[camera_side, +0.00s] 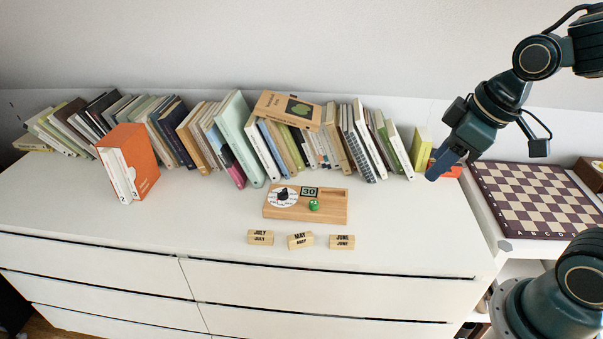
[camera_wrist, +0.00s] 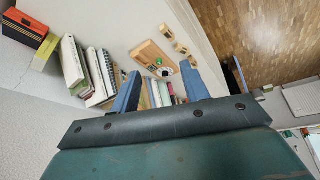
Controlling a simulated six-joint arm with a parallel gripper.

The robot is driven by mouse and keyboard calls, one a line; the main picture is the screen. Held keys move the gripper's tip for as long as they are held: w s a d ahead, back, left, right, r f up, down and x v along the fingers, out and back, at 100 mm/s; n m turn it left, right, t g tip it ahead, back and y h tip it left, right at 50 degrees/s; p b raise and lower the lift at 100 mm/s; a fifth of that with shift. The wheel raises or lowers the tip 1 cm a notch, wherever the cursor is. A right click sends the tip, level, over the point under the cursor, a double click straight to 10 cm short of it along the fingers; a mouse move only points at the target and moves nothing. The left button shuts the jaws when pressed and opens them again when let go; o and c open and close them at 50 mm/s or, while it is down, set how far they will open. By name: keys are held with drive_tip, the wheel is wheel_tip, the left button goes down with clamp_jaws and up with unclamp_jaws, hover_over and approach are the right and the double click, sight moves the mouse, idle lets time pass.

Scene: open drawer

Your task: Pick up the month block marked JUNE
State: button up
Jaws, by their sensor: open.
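The JUNE block (camera_side: 342,242) is a small wooden block lying on the white dresser top near its front edge. It is the rightmost of three blocks in a row, beside the MAY block (camera_side: 300,240) and the JULY block (camera_side: 261,237). In the wrist view the small blocks show near the top, too small to read. My gripper (camera_side: 441,168) is up and to the right of the blocks, over the right end of the dresser, well apart from them. In the wrist view its two blue fingers (camera_wrist: 160,90) are spread apart with nothing held between them.
A wooden calendar board (camera_side: 335,209) with a dial, a 30 tile and a green piece lies behind the blocks. A row of books (camera_side: 230,140) lines the back. An orange-and-white book set (camera_side: 145,160) stands left. A chessboard (camera_side: 540,200) is right. The front dresser top is mostly clear.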

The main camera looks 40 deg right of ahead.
drive_tip(key=w+f+n+y, duration=0.1)
drive_tip(key=w+f+n, duration=0.1)
drive_tip(key=w+f, duration=0.3)
drive_tip(key=w+f+n+g+y, duration=0.1)
drive_tip(key=w+f+n, duration=0.2)
drive_tip(key=f, duration=0.7)
drive_tip(key=shift+w+n+g+y, duration=0.3)
drive_tip(key=shift+w, duration=0.85)
drive_tip(key=shift+d+f, duration=0.1)
hover_over(348, 238)
drive_tip(key=s+d, duration=0.2)
drive_tip(key=shift+w+f, duration=0.1)
drive_tip(key=shift+f, duration=3.8)
drive_tip(key=shift+f, duration=0.1)
drive_tip(key=shift+x, duration=2.5)
clamp_jaws()
